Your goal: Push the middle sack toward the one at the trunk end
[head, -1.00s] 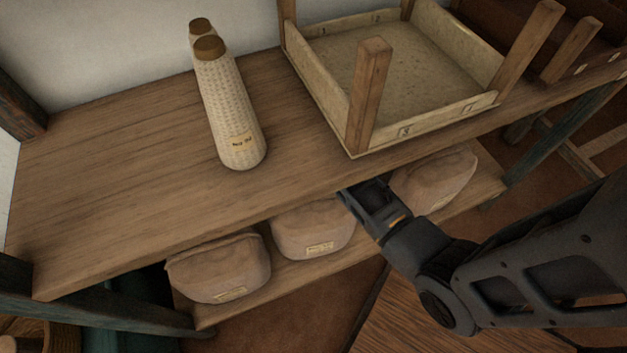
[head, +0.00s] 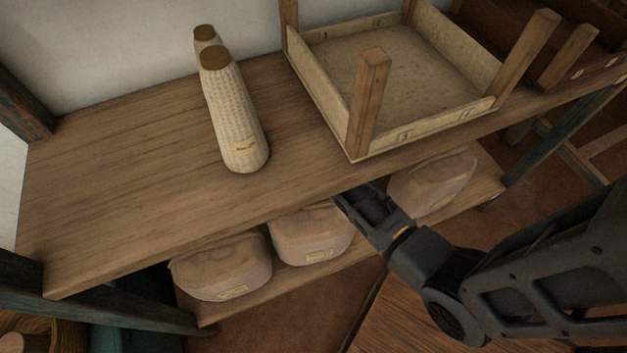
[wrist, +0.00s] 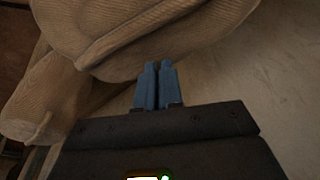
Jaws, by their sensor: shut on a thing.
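Three brown cloth sacks stand in a row on the low shelf. The middle sack (head: 312,235) is close against the left sack (head: 221,266), with little or no gap. The right sack (head: 432,183) stands apart, partly under the upper board. My gripper (head: 350,198) is at the right side of the middle sack, its tips partly hidden by the upper board's edge. In the wrist view, my gripper's blue fingers (wrist: 157,84) are together, tips at the middle sack (wrist: 150,30). Any cloth between them is too small to see. Another sack (wrist: 45,95) shows behind it.
The upper board (head: 130,180) overhangs the shelf and carries two woven-covered bottles (head: 236,120) and a shallow tray with wooden posts (head: 400,95). A teal object (head: 130,290) is at the lower left beside a basket (head: 35,330). A post (head: 110,305) borders the shelf's left.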

